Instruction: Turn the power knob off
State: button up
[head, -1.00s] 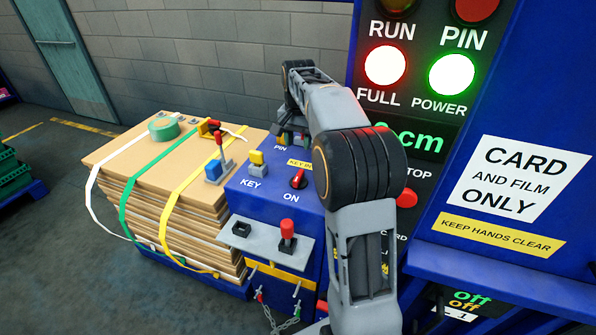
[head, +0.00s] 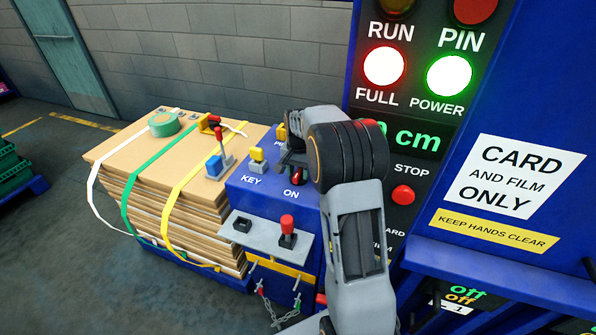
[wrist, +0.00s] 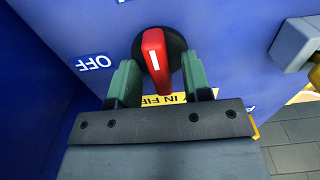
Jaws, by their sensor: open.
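The power knob (wrist: 154,52) is red with a white line on a round black base. In the wrist view it sits between the two green fingers of my gripper (wrist: 156,80), which are apart on either side of it; I cannot tell if either touches it. An "OFF" label (wrist: 94,62) is to its left on the blue panel. In the head view the red knob (head: 297,176) shows just above the "ON" label, partly hidden by my gripper (head: 291,165). The green POWER lamp (head: 449,76) is lit.
A red STOP button (head: 403,195) is right of my arm. A yellow key switch (head: 258,155) and a red-handled lever (head: 287,228) are nearby on the blue machine. Strapped cardboard (head: 150,190) stands at left. The red FULL lamp (head: 384,66) is lit.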

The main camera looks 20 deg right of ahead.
jog(key=shift+f, duration=0.25)
jog(key=shift+c, duration=0.3)
grip_shut()
